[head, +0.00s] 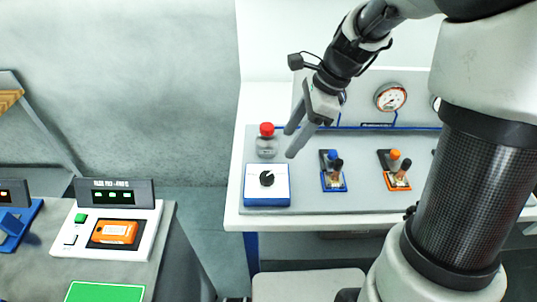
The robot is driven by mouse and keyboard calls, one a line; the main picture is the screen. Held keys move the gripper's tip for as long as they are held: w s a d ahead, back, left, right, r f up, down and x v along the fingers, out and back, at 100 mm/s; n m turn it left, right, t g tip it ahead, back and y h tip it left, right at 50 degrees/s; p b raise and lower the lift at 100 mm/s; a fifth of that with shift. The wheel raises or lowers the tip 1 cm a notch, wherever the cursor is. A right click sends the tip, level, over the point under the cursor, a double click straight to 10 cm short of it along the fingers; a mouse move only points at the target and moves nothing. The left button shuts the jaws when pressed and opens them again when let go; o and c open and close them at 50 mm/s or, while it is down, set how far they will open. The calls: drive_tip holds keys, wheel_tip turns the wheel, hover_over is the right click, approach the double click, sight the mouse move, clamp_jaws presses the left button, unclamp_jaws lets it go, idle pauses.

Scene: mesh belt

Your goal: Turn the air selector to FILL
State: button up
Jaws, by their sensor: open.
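The air selector looks to be the black round knob (267,178) on a white-topped blue box (268,198) at the left end of the grey panel. Its lettering is too small to read, and I cannot tell which mark the knob points to. My gripper (291,143) is open and empty, its fingers pointing down. In the picture it is above and to the right of the knob, apart from it.
A blue-based valve (333,170) and an orange-based valve (395,169) stand to the right on the panel. A pressure gauge (390,97) is behind them. My arm covers the right side. At lower left, a separate bench holds a white device (107,230) with an orange block.

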sight(267, 176)
drive_tip(key=b+x, duration=0.1)
drive_tip(key=x, duration=1.3)
drive_tip(key=shift+f, duration=0.2)
drive_tip(key=c, duration=1)
drive_tip(key=shift+c, duration=0.2)
